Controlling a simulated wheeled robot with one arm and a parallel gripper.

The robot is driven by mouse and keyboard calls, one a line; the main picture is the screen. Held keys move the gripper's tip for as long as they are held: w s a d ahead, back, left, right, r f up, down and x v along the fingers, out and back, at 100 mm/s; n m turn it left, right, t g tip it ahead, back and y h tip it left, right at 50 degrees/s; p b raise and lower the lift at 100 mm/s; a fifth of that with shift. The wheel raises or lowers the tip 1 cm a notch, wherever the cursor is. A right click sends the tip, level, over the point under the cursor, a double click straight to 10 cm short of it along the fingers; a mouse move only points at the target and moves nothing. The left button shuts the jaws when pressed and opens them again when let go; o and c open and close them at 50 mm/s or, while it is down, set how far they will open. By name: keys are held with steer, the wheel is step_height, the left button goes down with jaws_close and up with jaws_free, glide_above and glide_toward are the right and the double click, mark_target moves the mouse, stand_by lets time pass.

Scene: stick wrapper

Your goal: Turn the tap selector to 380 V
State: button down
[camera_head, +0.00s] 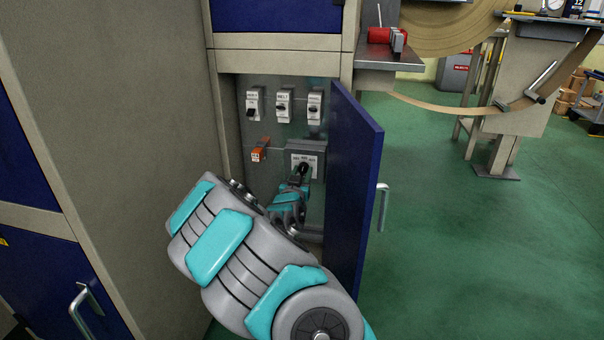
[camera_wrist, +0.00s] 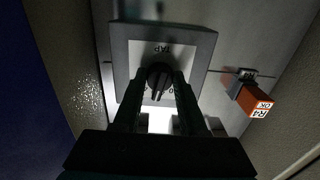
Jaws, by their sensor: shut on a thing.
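The tap selector is a black knob (camera_wrist: 159,78) on a light plate (camera_wrist: 140,60) marked TAP, on a grey box inside the open cabinet. In the head view the selector plate (camera_head: 312,161) shows low in the cabinet, with the knob partly behind my gripper (camera_head: 303,176). In the wrist view my gripper (camera_wrist: 160,100) is shut on the knob, one finger on each side. The voltage marks around the knob are too small or covered to read, so its setting cannot be told.
Several switches (camera_head: 283,106) sit above the selector. An orange block (camera_head: 261,149) marked OK sits to its left. The blue cabinet door (camera_head: 351,190) stands open close to the right of my arm.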

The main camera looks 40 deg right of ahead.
steer(key=shift+n, duration=0.3)
steer(key=n+b, duration=0.1)
steer(key=n, duration=0.4)
steer(key=shift+f, duration=0.1)
steer(key=shift+n+b, duration=0.7)
steer(key=shift+n, duration=2)
steer(key=shift+c, duration=2.3)
jaws_free()
steer(key=shift+s, duration=0.1)
steer(key=v, duration=0.7)
steer(key=shift+s+a, duration=0.25)
